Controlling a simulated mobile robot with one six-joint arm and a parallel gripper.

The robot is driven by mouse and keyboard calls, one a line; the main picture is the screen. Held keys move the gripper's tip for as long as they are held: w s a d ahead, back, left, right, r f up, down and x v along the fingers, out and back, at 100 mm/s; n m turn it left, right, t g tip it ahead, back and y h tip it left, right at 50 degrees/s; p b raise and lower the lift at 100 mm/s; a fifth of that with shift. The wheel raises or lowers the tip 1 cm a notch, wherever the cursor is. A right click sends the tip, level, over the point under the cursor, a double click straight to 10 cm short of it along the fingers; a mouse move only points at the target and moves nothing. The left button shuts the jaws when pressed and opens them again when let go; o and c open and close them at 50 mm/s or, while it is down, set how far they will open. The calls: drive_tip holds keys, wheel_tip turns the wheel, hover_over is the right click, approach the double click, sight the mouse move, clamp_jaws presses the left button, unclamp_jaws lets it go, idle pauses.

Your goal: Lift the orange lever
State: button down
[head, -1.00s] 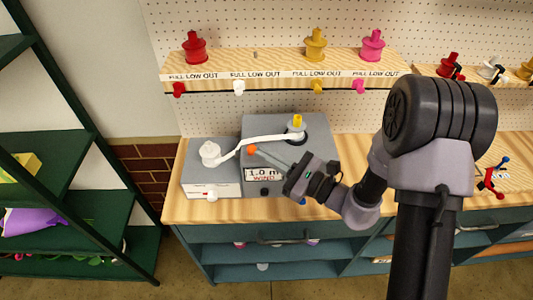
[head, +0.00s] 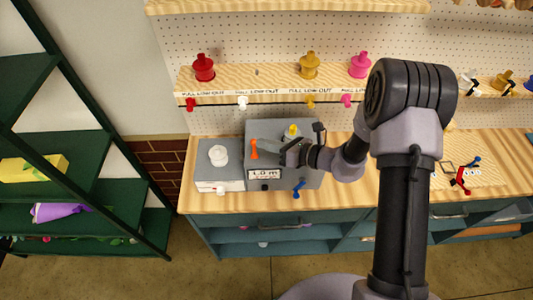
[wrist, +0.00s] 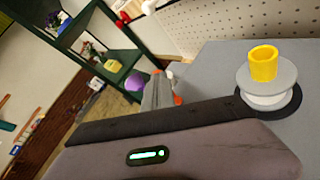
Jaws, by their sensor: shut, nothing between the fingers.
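The orange lever (head: 254,149) stands upright on the left part of the grey winding box (head: 285,130), above the "1.0 m WIND" label (head: 265,173). My gripper (head: 268,147) is over the box, reaching in from the right. Its fingers are shut and empty, with the tips at or very near the lever; I cannot tell if they touch. The lever's base is partly hidden.
A yellow-topped spool (wrist: 264,78) stands on the box close to my gripper. A white roll (head: 218,155) sits on the unit at left. Coloured ribbon spools (head: 310,65) line the shelf above.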

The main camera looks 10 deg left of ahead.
drive_tip(key=shift+w+a+r+m+g+p, duration=0.15)
drive_tip(key=shift+w+m+g+p, duration=0.2)
drive_tip(key=shift+w+m+g, duration=0.1)
drive_tip(key=shift+f, duration=0.2)
drive_tip(key=shift+r+p, duration=0.3)
drive_tip(key=shift+r, duration=0.55)
drive_tip(key=r+v, duration=0.1)
drive_tip(key=v, duration=1.3)
drive_tip(key=shift+w+a, duration=0.2)
drive_tip(key=shift+r, duration=0.1)
